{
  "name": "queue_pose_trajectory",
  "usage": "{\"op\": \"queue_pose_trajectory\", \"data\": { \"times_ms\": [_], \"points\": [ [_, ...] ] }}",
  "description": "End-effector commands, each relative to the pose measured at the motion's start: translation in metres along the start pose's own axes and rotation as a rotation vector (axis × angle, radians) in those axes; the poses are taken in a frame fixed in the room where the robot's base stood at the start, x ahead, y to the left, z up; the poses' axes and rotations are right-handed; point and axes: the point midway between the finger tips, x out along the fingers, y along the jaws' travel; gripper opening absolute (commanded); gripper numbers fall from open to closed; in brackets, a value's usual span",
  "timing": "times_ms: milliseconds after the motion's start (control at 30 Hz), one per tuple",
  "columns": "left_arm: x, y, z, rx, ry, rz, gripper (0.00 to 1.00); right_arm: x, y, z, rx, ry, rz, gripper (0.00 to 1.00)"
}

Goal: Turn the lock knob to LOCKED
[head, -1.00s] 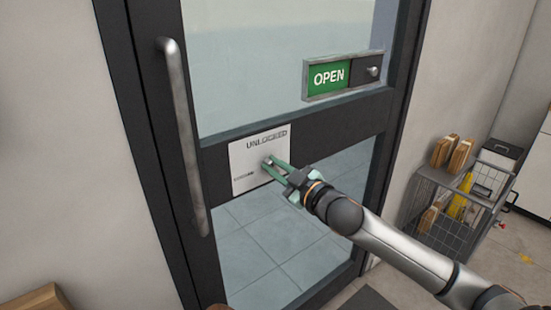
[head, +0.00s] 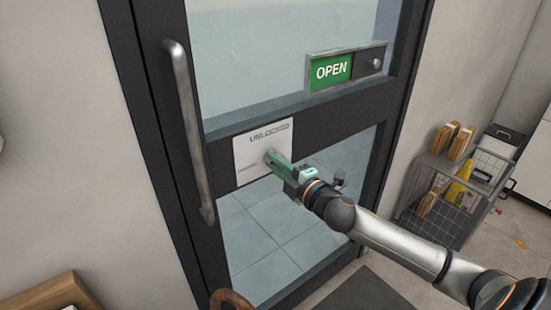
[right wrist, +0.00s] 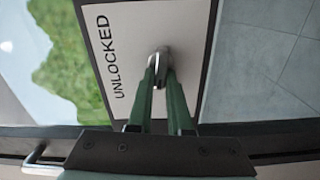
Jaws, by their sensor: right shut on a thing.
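The lock plate (head: 247,160) is a white square on the dark crossbar of the glass door. The word UNLOCKED shows at its top, and smaller lettering at its left is too blurred to read. My right gripper (head: 272,158) reaches the plate from the right, with its green fingers shut on the lock knob. In the right wrist view the metal knob (right wrist: 160,58) sits between the fingertips, and UNLOCKED reads sideways along the plate (right wrist: 135,25). The fingers hide part of the knob, so I cannot tell exactly where it points. My left gripper is not in view.
A long vertical door handle (head: 188,130) stands left of the plate. A sliding sign (head: 346,68) above right reads OPEN on green. A wire cart (head: 440,200) with packages stands right of the door. A wooden object (head: 50,295) is at lower left.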

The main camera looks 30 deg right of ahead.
Motion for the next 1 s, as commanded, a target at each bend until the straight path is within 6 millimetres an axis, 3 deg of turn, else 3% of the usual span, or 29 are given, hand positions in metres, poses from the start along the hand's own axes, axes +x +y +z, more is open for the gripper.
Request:
{"op": "queue_pose_trajectory", "data": {
  "times_ms": [333,833,867,1000],
  "points": [
    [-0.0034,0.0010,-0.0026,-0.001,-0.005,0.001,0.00,0.0000,-0.0014,0.0000,-0.123,0.000,0.000,0.00],
    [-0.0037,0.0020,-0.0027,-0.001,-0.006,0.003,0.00,0.0000,-0.0019,0.0002,-0.142,0.000,0.000,0.00],
    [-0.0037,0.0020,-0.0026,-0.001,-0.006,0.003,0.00,0.0000,-0.0019,0.0002,-0.142,0.000,0.000,0.18],
    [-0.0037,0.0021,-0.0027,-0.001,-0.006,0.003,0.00,0.0000,-0.0018,0.0002,-0.141,0.000,0.000,0.34]
  ]
}}
